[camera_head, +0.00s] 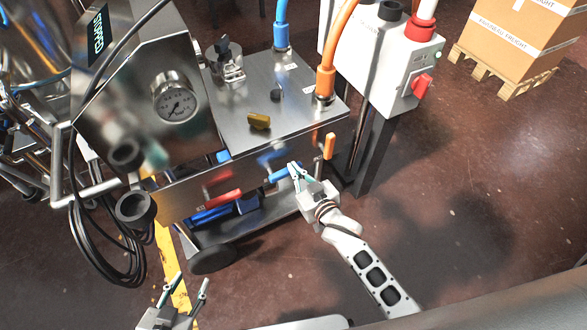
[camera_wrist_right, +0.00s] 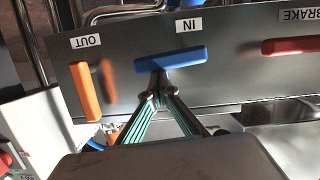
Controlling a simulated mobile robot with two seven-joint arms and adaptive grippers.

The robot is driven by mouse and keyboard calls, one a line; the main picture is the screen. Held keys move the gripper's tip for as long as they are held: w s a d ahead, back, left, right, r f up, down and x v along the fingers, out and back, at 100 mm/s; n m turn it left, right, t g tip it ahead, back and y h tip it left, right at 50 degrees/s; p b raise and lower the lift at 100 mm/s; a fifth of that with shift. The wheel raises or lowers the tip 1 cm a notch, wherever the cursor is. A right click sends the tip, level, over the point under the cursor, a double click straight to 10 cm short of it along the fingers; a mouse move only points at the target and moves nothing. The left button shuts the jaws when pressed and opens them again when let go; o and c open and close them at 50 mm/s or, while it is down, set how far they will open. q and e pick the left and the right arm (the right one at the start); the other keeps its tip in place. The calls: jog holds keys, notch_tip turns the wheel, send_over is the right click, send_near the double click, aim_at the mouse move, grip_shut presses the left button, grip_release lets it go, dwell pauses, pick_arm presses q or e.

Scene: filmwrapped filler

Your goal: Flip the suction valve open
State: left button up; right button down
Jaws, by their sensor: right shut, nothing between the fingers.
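A blue handle (camera_wrist_right: 172,58) sits horizontally on the grey front panel beside a label reading IN, upside down in the right wrist view. It also shows in the head view (camera_head: 282,174). No label I can read says suction. My right gripper (camera_head: 294,168) is shut and empty. In the right wrist view its fingertips (camera_wrist_right: 157,92) meet right at the blue handle's lower edge; I cannot tell whether they touch it. My left gripper (camera_head: 188,289) is open and empty at the bottom left, low and away from the panel.
An orange handle (camera_wrist_right: 85,91) stands upright by the OUT label. A red handle (camera_wrist_right: 292,45) lies horizontally by the BRAKE label. A white box with a red switch (camera_head: 422,84) stands behind on the right. Cables (camera_head: 100,240) hang at left.

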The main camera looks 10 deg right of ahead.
pick_arm(q)
jog(key=shift+s+f, duration=0.1)
pick_arm(e)
jog(key=shift+d+f, duration=0.1)
jog(key=shift+f, duration=0.2)
pick_arm(q)
jog(key=shift+a, duration=0.1)
pick_arm(e)
jog(key=r+p, duration=0.3)
jog(key=r, duration=0.1)
jog(key=shift+w+r+p, duration=0.2)
jog(key=shift+r+p, duration=0.1)
jog(key=shift+p, duration=0.1)
pick_arm(q)
jog(key=r, duration=0.1)
jog(key=r+p, duration=0.2)
jog(key=r, duration=0.1)
jog(key=shift+s+d+r, duration=0.1)
jog(key=shift+s+d, duration=0.25)
jog(key=shift+s, duration=0.05)
pick_arm(e)
jog(key=v, duration=1)
jog(key=shift+s+f, duration=0.2)
